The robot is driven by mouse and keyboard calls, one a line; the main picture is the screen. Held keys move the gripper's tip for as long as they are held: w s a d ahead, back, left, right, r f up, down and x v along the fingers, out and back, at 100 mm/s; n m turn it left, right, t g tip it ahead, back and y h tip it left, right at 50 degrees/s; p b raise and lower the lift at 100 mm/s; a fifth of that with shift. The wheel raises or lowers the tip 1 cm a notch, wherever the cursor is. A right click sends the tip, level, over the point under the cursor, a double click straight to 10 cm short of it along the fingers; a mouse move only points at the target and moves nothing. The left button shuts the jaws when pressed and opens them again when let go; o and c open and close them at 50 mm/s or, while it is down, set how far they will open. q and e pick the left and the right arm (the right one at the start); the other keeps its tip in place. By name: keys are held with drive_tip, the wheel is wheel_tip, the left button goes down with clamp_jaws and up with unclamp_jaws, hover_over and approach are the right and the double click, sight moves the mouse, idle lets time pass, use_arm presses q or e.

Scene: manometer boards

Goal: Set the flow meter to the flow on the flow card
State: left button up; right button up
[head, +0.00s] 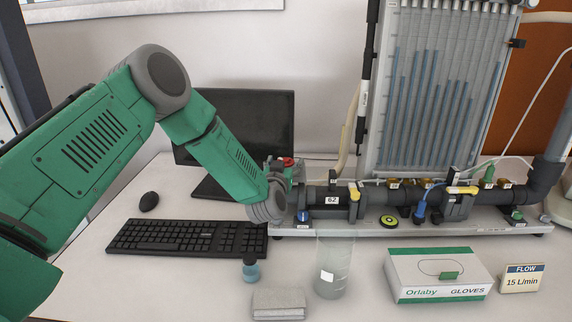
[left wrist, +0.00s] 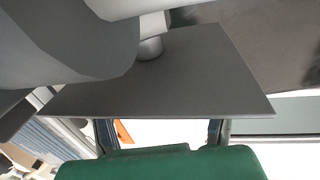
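The flow card (head: 522,279) reads "FLOW 15 L/min" and stands at the front right of the table. The manometer board (head: 440,90) stands upright at the back, with blue columns of differing heights. A dark pipe rig (head: 400,196) runs below it, with a label "62" (head: 332,200) and yellow-handled valves (head: 354,192). I cannot tell which part is the flow meter. My left gripper (head: 280,172) is at the rig's left end, partly hidden by its wrist, near a red part (head: 288,161). In the left wrist view its fingers are apart, with nothing visibly held.
A keyboard (head: 187,237), mouse (head: 149,201) and monitor (head: 240,120) are on the left.

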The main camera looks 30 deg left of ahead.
use_arm(q)
drive_tip(key=v, duration=1.2)
drive_tip(key=shift+f, duration=0.1)
drive_tip(key=shift+a, duration=0.1)
